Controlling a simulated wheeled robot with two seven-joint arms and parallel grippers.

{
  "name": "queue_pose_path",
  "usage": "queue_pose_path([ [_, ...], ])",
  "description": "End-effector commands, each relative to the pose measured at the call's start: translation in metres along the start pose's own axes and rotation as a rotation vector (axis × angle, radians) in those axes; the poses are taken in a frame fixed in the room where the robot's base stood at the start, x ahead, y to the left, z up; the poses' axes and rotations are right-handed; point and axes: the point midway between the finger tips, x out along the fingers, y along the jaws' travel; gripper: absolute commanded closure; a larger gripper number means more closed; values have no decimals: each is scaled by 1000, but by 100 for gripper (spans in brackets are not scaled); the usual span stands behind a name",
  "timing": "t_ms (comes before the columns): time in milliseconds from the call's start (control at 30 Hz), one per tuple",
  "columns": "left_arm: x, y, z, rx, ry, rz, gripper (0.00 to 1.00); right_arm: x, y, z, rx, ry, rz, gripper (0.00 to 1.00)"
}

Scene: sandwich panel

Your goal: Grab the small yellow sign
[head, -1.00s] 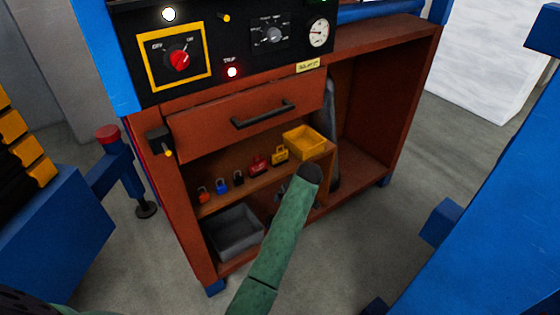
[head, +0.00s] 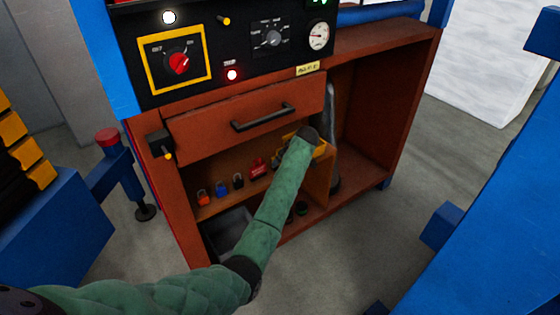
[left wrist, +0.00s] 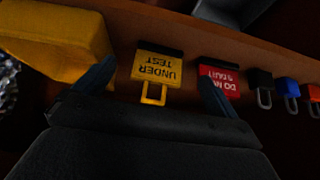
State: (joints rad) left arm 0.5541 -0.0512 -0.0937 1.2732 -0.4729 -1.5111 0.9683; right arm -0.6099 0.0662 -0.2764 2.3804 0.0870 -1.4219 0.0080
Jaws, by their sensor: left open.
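The small yellow sign (left wrist: 157,67), lettered "UNDER TEST" with a yellow loop, sits on the cabinet shelf and appears upside down in the left wrist view. My left gripper (left wrist: 156,76) is open, one dark finger on each side of the sign. The fingers look apart from it, though depth is hard to judge. In the head view my green left arm (head: 284,185) reaches onto the shelf and mostly hides the sign. My right gripper is not in view.
A yellow bin (left wrist: 55,30) is close beside one finger. A red tag (left wrist: 220,76) is close by the other, then black, blue and orange padlocks. In the head view, the drawer (head: 250,118) is above and a grey bin (head: 228,232) below.

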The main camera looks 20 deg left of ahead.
Motion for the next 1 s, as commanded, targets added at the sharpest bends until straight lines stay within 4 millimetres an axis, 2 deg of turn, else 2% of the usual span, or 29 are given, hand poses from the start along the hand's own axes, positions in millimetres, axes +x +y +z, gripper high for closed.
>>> queue_pose_path([
  [100,8,0,-14,1,1,0,4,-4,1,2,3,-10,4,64],
  [433,20,0,-32,1,0,-1,4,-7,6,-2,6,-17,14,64],
  [700,59,0,-30,2,-1,-1,4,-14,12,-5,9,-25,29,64],
  [833,68,0,-29,1,-1,0,4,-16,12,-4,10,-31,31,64],
  [1000,70,0,-29,1,-1,1,4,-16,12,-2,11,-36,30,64],
])
